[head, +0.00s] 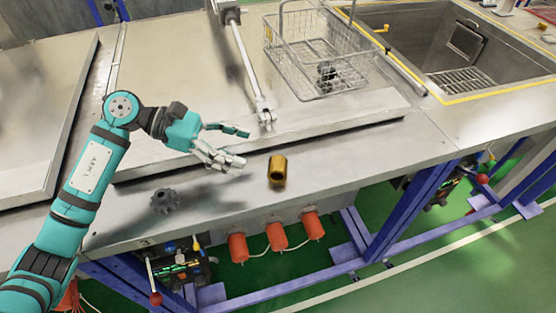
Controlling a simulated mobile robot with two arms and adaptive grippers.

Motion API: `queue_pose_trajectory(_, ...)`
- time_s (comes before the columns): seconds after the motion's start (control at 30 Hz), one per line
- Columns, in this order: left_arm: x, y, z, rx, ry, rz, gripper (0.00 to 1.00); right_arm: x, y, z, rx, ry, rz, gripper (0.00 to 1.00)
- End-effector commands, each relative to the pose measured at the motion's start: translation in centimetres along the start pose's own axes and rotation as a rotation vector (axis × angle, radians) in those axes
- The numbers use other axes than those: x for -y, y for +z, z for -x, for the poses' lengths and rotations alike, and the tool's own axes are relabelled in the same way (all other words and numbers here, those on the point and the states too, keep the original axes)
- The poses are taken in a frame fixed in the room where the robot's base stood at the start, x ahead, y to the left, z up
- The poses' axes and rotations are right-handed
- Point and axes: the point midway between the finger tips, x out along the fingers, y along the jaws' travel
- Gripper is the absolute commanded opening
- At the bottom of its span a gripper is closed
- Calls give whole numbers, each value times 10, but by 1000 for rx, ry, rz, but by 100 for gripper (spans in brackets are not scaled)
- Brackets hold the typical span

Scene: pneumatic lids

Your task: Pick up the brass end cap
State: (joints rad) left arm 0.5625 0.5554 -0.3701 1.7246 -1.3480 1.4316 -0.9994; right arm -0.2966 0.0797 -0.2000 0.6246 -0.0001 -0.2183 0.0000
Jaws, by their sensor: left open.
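The brass end cap (277,171) is a short golden cylinder. It stands near the front edge of the steel workbench (330,160), right of the picture's middle line's left side. My left gripper (239,148) is open and empty, with its fingers pointing right toward the cap. The fingertips are to the left of the cap and apart from it in the picture. My right gripper does not show.
A dark gear (164,201) lies on the bench left of the cap. A wire basket (318,55) with a dark part inside stands at the back. A sink (465,50) is at right. Raised lid edges border the front strip.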

Motion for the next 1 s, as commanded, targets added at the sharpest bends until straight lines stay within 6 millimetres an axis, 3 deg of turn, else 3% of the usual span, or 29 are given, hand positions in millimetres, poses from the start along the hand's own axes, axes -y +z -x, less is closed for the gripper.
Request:
queue_pose_trajectory(0.13,0,3,-27,2,-2,1,69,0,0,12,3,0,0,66)
queue_pose_trajectory(0.43,0,0,-50,2,-1,4,69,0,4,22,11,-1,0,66)
queue_pose_trajectory(0.7,0,-7,-88,1,0,3,69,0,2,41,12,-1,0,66)
queue_pose_trajectory(1.0,0,-9,-94,0,1,0,69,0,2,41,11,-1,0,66)
